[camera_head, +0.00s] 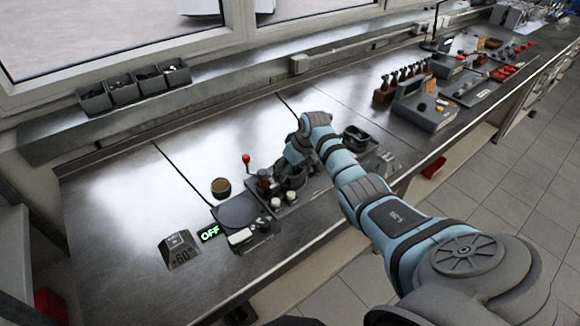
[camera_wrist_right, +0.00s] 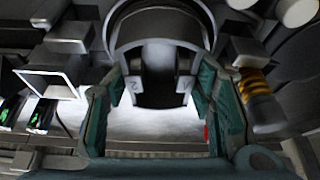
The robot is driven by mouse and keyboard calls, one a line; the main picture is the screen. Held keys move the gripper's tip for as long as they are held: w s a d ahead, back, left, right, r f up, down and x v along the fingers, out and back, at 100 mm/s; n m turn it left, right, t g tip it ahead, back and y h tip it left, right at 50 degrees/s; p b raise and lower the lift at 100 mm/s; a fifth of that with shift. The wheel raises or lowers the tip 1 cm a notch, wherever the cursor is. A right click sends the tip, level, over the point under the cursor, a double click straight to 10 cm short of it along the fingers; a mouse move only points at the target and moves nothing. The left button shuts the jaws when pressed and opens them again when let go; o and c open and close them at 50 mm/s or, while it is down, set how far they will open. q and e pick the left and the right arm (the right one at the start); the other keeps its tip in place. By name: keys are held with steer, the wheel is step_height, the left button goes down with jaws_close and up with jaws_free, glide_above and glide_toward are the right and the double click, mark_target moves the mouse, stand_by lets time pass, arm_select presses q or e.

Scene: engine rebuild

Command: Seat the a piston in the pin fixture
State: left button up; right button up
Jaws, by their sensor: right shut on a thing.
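My right gripper (camera_head: 291,172) reaches over a dark fixture base on the bench in the head view. In the right wrist view its teal-padded fingers (camera_wrist_right: 158,100) are shut on a dark grey piston (camera_wrist_right: 155,75), with its round rim at the top of the picture and its inner bosses between the fingers. In the head view the arm partly hides the piston. Grey fixture parts surround it, and I cannot tell whether it touches them or which part is the pin fixture. My left gripper is not in view.
Dark bins (camera_head: 124,91) line the ledge.

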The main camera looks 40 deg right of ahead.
stand_by(0.4)
steer(key=o, duration=1.6)
steer(key=shift+o, duration=0.5)
steer(key=o, duration=0.3)
steer(key=shift+o, duration=0.2)
step_height(320, 180, up, 2)
steer(key=shift+r+p, duration=0.25)
steer(key=shift+p, duration=0.95)
steer(key=shift+r, duration=1.85)
